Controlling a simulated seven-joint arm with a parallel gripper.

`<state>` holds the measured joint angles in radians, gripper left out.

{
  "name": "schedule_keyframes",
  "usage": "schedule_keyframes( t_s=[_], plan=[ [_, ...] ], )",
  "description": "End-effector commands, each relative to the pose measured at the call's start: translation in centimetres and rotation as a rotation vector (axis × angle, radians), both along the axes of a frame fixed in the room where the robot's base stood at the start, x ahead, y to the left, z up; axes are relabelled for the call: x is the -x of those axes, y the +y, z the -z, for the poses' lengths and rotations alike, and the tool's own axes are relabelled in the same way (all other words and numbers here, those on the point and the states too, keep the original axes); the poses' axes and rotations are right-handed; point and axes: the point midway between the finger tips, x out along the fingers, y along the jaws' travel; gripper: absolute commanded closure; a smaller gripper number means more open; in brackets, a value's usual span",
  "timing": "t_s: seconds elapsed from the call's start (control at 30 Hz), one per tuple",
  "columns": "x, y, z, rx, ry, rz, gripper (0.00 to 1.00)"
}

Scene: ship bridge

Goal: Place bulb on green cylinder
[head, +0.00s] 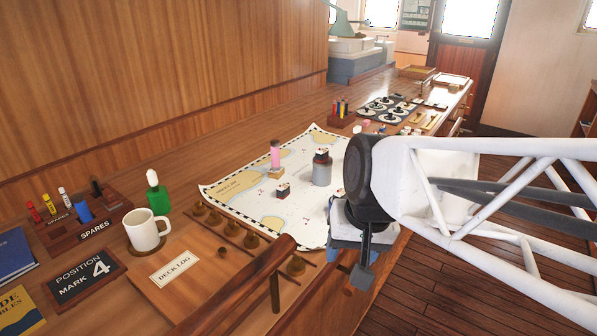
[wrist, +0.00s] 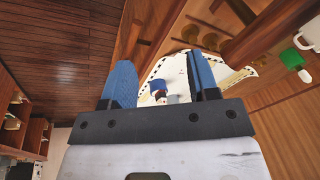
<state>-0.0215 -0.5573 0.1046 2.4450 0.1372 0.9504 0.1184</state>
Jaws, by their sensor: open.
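The green cylinder (head: 157,199) stands upright on the desk at the left of the head view, behind the white mug. In the wrist view the green cylinder (wrist: 303,75) and the white bulb (wrist: 291,60) show at the upper right. My gripper (head: 362,272) is far to the right of them, by the desk's front edge. In the wrist view its two blue fingers are apart, with nothing held between them.
A white mug (head: 146,231) stands close in front of the cylinder. A spares rack (head: 84,221) is left of it. A wooden rail (head: 232,283) and a deck log board (head: 165,285) lie in front. The chart (head: 231,188) holds a grey canister (head: 322,170) and small pieces.

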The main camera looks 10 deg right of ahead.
Motion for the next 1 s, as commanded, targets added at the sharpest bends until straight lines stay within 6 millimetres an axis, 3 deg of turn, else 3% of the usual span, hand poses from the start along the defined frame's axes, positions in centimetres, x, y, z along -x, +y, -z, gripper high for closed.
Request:
schedule_keyframes(
  t_s=[0.1,0.3,1.0],
  plan=[
    [2.4,-1.6,0.6,0.076,-0.023,-0.061,0.45],
    [4.4,-3.0,1.3,0.149,-0.038,-0.120,0.45],
    [4.6,-3.1,1.3,0.157,-0.039,-0.128,0.45]
  ],
)
